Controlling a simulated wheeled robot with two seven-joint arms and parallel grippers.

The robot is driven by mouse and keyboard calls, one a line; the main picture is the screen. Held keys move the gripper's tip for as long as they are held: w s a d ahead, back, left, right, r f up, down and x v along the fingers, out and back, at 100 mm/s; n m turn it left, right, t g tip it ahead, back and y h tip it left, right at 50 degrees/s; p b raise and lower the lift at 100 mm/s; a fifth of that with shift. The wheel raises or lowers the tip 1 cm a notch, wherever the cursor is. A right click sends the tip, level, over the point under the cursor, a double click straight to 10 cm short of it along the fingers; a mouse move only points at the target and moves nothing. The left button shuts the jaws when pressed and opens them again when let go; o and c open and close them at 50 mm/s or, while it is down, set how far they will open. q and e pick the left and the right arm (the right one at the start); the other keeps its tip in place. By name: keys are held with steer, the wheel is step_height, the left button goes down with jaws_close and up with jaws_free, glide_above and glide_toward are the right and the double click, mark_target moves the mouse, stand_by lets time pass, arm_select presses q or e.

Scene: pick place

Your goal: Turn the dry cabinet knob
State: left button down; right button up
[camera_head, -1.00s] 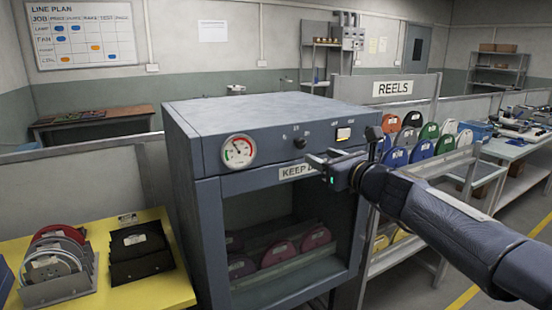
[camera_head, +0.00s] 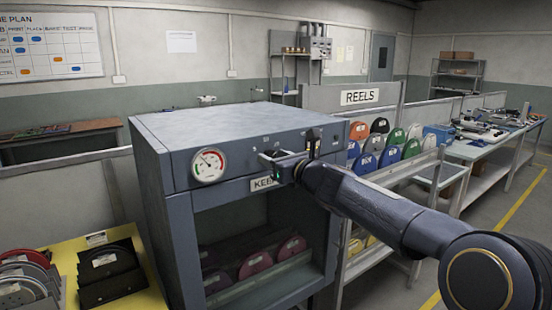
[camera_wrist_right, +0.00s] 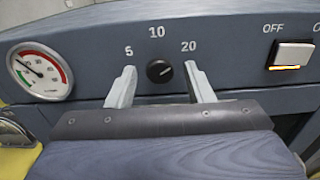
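The dry cabinet (camera_head: 230,125) is a dark blue-grey box with a glass front and a few reels inside. Its small round black knob (camera_wrist_right: 159,71) sits on the upper front panel under the marks 5, 10 and 20. My right gripper (camera_head: 268,158) is in front of that panel and hides the knob in the head view. In the right wrist view the right gripper (camera_wrist_right: 160,84) is open, one finger to each side of the knob, with gaps between. The knob's pointer appears tilted toward the upper right. My left gripper is not in view.
A round gauge (camera_head: 208,165) is left of the knob. A lit rocker switch (camera_wrist_right: 292,54) marked OFF is to its right. A KEEP label (camera_head: 264,184) is below. A reel rack (camera_head: 385,150) stands to the right and a yellow table (camera_head: 70,252) to the left.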

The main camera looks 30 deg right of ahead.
steer(key=c, duration=0.9)
steer(key=shift+n, duration=0.4)
steer(key=n+b, duration=0.2)
steer(key=n, duration=0.1)
steer(key=shift+f+n, duration=0.1)
steer(key=shift+n, duration=0.3)
steer(key=n+b, duration=0.3)
steer(key=n, duration=0.3)
steer(key=shift+d, duration=0.1)
steer(key=n+b, duration=0.2)
steer(key=n, duration=0.2)
steer(key=n+b, duration=0.2)
steer(key=n, duration=0.1)
steer(key=shift+n, duration=0.3)
steer(key=n+b, duration=0.3)
steer(key=n, duration=0.2)
steer(key=shift+n, duration=0.4)
